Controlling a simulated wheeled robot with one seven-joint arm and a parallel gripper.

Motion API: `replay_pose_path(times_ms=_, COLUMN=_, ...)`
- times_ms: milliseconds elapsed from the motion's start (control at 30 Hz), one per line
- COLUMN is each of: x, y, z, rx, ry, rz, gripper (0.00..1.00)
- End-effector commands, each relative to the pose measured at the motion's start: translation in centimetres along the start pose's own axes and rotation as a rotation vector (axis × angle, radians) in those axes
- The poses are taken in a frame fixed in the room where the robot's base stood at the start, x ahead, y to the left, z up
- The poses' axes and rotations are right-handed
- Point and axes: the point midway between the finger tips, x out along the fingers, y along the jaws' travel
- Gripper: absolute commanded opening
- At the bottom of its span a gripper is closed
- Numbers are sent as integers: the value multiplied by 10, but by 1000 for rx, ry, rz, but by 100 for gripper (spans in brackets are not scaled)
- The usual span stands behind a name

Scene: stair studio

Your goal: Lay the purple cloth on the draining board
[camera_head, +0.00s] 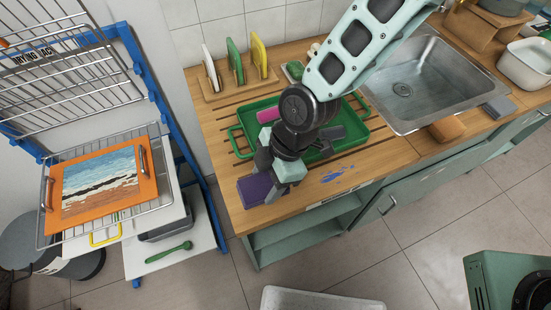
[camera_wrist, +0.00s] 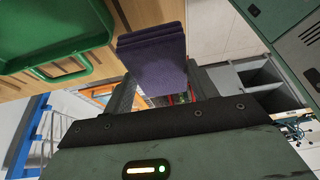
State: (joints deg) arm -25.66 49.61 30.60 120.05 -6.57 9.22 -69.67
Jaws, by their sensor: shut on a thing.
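The purple cloth (camera_head: 256,190) looks like a folded stack. It is held at the front left corner of the wooden draining board (camera_head: 217,118), and I cannot tell whether it touches the wood. My gripper (camera_head: 270,176) is shut on it, pointing down and to the left. In the wrist view the purple cloth (camera_wrist: 152,62) sits between the two dark fingers of my gripper (camera_wrist: 160,95). The draining board (camera_wrist: 70,98) shows behind it there, with grooves visible in the head view.
A green tray (camera_head: 240,142) with a pink item (camera_head: 268,115) and grey pieces covers much of the board. A plate rack (camera_head: 238,84) stands behind it. The sink (camera_head: 430,88) is at right. A drying rack with an orange-framed picture (camera_head: 101,183) stands left.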

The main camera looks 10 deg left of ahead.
Motion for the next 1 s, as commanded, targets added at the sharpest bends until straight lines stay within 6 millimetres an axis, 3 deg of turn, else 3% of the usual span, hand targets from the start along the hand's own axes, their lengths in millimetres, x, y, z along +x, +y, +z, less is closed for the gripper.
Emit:
replay_pose_path(times_ms=533, x=57, y=0, z=23, rx=1, ry=0, rz=1, gripper=36)
replay_pose_path(times_ms=867, x=62, y=1, z=26, rx=0, ry=0, rz=4, gripper=36)
replay_pose_path(times_ms=900, x=63, y=1, z=26, rx=0, ry=0, rz=4, gripper=60)
replay_pose_path(times_ms=967, x=62, y=1, z=26, rx=0, ry=0, rz=4, gripper=77)
replay_pose_path(times_ms=1000, x=62, y=1, z=26, rx=0, ry=0, rz=4, gripper=79)
